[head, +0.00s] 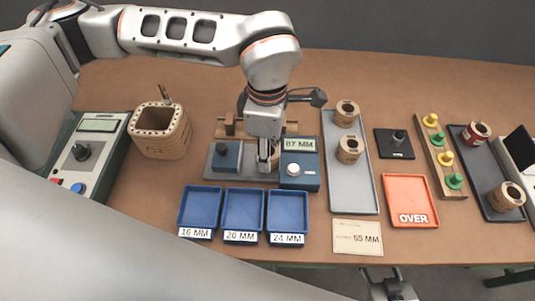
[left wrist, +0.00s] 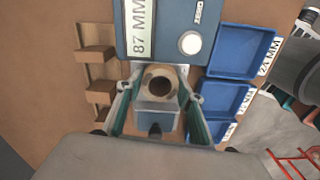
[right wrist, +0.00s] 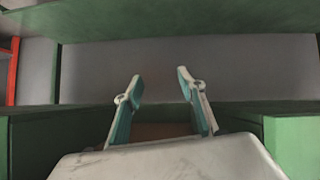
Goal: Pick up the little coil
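A small tan coil with a dark round bore (left wrist: 160,82) shows in the left wrist view, on the measuring device between its display box (left wrist: 165,35) and a blue-grey block with a dark knob (head: 226,156). My left gripper (head: 266,158) points down over the device, its fingers open on either side of this coil; contact is not clear. In the head view the gripper hides the coil. My right gripper (right wrist: 159,75) is open and empty below the table's front edge. Two wooden coils (head: 347,112) (head: 349,150) stand in the grey tray (head: 366,195).
Blue trays labelled 16 MM (head: 199,212), 20 MM (head: 242,214) and 24 MM (head: 287,212) lie in front of the device, whose display reads 87 MM. A wooden holder (head: 161,132) stands left. An orange OVER tray (head: 408,190) and a dark tray with coils (head: 477,170) lie right.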

